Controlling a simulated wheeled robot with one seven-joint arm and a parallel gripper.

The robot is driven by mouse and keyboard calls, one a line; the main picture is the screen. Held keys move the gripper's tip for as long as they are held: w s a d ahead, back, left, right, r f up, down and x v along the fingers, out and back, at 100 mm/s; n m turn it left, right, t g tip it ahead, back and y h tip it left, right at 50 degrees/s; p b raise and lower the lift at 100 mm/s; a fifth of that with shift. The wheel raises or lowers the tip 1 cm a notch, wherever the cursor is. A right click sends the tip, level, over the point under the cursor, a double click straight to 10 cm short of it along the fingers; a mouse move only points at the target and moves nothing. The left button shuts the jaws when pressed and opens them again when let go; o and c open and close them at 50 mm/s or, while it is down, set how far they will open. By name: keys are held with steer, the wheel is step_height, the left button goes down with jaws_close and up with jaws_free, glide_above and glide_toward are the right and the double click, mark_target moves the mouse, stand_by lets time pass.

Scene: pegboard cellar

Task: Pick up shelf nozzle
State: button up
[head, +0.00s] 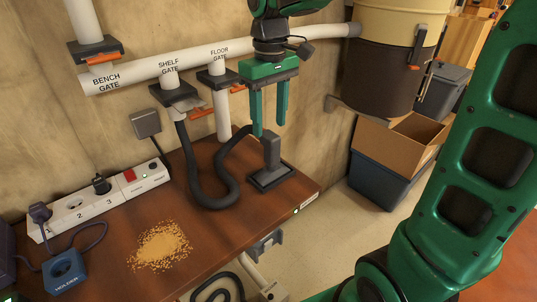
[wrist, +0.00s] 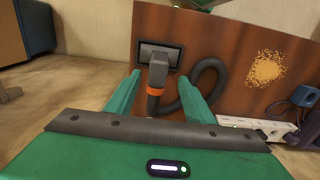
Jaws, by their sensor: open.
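The shelf nozzle (head: 271,152) is a dark grey tool with a flat rectangular head, resting on the right end of the brown workbench. A dark ribbed hose (head: 204,196) loops from it up to the pipe marked SHELF GATE. My green gripper (head: 269,130) is open, above the nozzle, fingers pointing down. In the wrist view the nozzle (wrist: 158,72) shows between the two open fingers (wrist: 160,78), with an orange band on its neck. I cannot tell from these views whether a finger touches it. The gripper holds nothing.
The workbench (head: 126,222) also carries a pile of sawdust (head: 160,246), a power strip (head: 107,198) and a blue device (head: 65,268). White pipes run along the wall behind. A dust drum (head: 385,70) and cardboard box (head: 399,145) stand to the right.

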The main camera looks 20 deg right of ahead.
mark_target(271, 134)
steer(key=f, duration=0.5)
steer(key=shift+w+d+f, duration=0.1)
steer(key=shift+d+f, duration=0.1)
steer(key=shift+f, duration=2.6)
jaws_close()
